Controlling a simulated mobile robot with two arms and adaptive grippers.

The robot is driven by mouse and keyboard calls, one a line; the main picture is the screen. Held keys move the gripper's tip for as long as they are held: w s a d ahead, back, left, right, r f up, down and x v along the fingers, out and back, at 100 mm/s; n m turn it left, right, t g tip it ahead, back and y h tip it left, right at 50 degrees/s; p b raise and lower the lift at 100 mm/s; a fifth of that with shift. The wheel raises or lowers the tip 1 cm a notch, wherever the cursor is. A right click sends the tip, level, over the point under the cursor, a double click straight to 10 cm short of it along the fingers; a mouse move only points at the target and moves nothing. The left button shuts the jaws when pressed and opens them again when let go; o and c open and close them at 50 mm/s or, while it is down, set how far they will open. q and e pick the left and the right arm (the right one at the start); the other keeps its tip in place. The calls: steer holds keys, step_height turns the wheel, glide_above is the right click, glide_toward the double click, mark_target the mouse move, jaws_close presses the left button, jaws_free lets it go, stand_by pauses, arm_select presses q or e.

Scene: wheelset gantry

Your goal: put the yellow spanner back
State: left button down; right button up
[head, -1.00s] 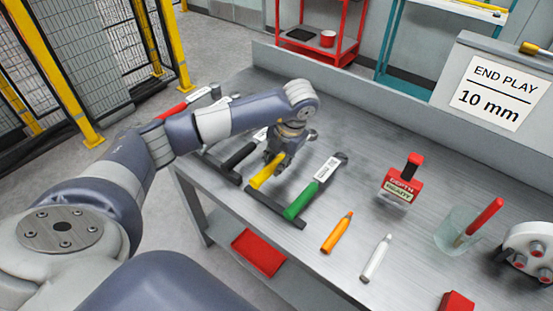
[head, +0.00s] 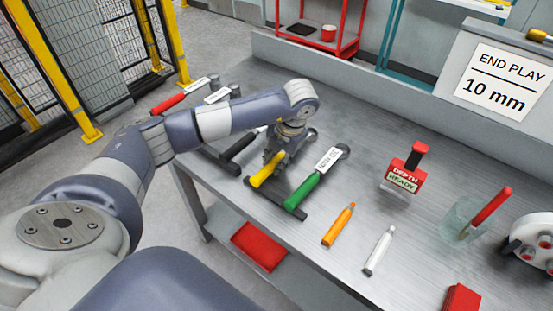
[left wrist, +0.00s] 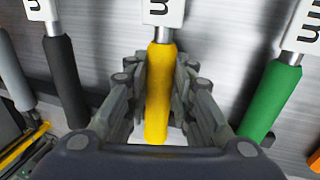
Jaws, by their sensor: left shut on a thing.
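The yellow spanner (head: 267,170) shows its yellow handle in the head view, between the black-handled and green-handled spanners. My left gripper (head: 276,156) is shut on it from above. In the left wrist view the yellow handle (left wrist: 160,88) lies between both fingers of my gripper (left wrist: 160,100), with part of a white label beyond it. My right gripper is not in view.
Close on either side are a black-handled spanner (head: 240,145) and a green-handled spanner (head: 303,192). An orange marker (head: 338,226), a white marker (head: 378,252) and a red depth gauge (head: 408,171) are to the right. The bench (head: 350,125) is clear behind.

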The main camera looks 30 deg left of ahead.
arm_select(q)
steer(key=shift+f, duration=0.2)
steer(key=c, duration=1.3)
jaws_free()
steer(key=shift+r, duration=0.1)
steer(key=v, duration=1.2)
